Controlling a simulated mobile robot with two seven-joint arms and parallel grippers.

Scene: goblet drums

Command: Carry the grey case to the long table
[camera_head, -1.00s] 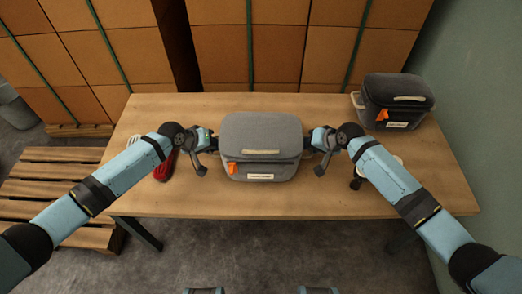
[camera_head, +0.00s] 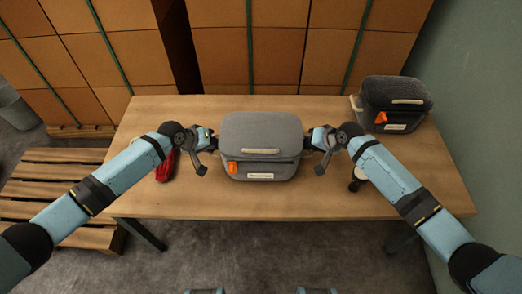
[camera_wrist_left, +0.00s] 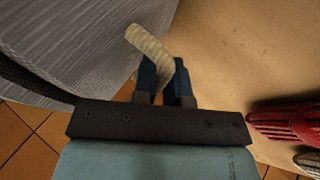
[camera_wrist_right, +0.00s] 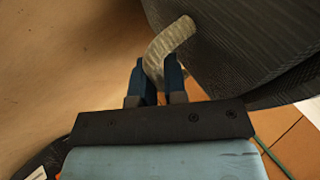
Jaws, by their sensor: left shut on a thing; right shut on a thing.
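The grey case (camera_head: 262,135) is at the middle of the head view, in front of or over the wooden table (camera_head: 300,205). It has an orange tag and a pale label on its front. My left gripper (camera_head: 216,140) is shut on the case's left side handle, a pale strap (camera_wrist_left: 148,45) in the left wrist view. My right gripper (camera_head: 308,140) is shut on the right side handle, a pale strap (camera_wrist_right: 168,42) in the right wrist view. The case looks level. I cannot tell whether its underside touches the table.
A second dark grey case (camera_head: 394,98) stands at the table's back right. A red item (camera_head: 166,166) lies left of my left gripper. A small dark and white item (camera_head: 357,180) is partly hidden by my right arm. Stacked boxes (camera_head: 100,60) stand behind; a pallet (camera_head: 50,190) lies left.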

